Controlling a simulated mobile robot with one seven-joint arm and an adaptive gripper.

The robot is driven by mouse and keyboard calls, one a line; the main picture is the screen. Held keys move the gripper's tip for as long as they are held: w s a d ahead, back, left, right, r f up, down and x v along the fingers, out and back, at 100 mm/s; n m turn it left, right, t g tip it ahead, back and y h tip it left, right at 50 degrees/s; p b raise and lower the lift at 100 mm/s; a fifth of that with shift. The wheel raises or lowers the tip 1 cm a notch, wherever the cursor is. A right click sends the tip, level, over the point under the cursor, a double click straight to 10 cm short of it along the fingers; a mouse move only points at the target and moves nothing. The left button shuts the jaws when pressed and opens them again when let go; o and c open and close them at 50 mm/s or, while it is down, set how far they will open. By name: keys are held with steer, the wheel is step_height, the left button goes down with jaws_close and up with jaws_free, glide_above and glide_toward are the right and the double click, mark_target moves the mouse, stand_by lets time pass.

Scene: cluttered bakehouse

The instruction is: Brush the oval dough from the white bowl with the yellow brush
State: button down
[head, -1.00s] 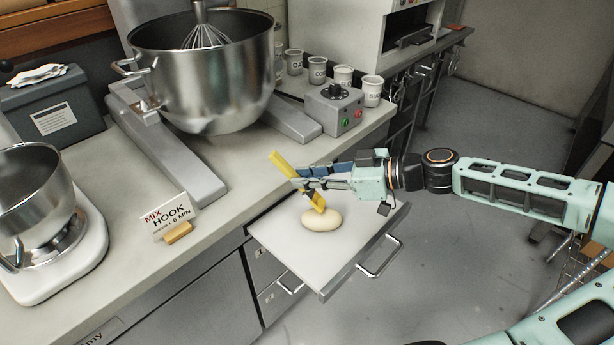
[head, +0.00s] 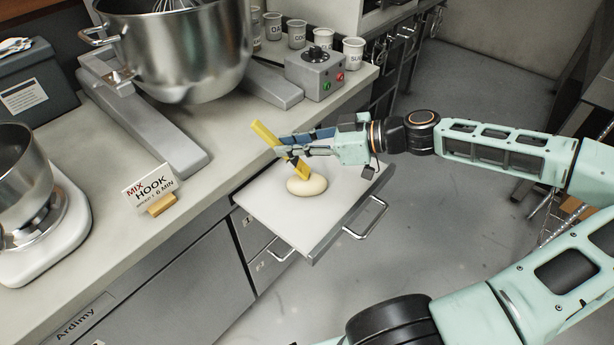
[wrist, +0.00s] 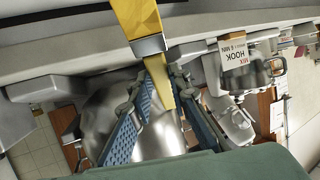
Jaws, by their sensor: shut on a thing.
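The oval dough (head: 306,187) is pale and smooth and lies on a white pulled-out board (head: 265,205) in the head view. My gripper (head: 285,145) is shut on the yellow brush (head: 265,134) and holds it tilted above the board. The brush's lower end is at the dough's upper edge; I cannot tell whether it touches. In the wrist view the brush (wrist: 135,14) runs between the two fingers of my gripper (wrist: 162,75), with a metal band across it. The dough does not show in the wrist view. I see no white bowl.
A large steel mixer bowl (head: 185,60) and a smaller mixer (head: 60,235) stand on the counter. A "MIX HOOK" card (head: 150,187), a grey control box (head: 315,75) and several labelled cups are there too. The board has a metal handle (head: 368,217) at its front edge.

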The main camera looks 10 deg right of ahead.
steer(key=shift+f, duration=0.25)
steer(key=shift+w+d, duration=0.1)
steer(key=shift+w, duration=0.05)
steer(key=shift+w+d, duration=0.15)
steer(key=shift+w, duration=0.15)
steer(key=shift+s+a, duration=0.5)
steer(key=shift+s, duration=0.4)
stand_by(1.1)
steer(key=shift+r+p, duration=2.5)
steer(key=shift+r, duration=0.55)
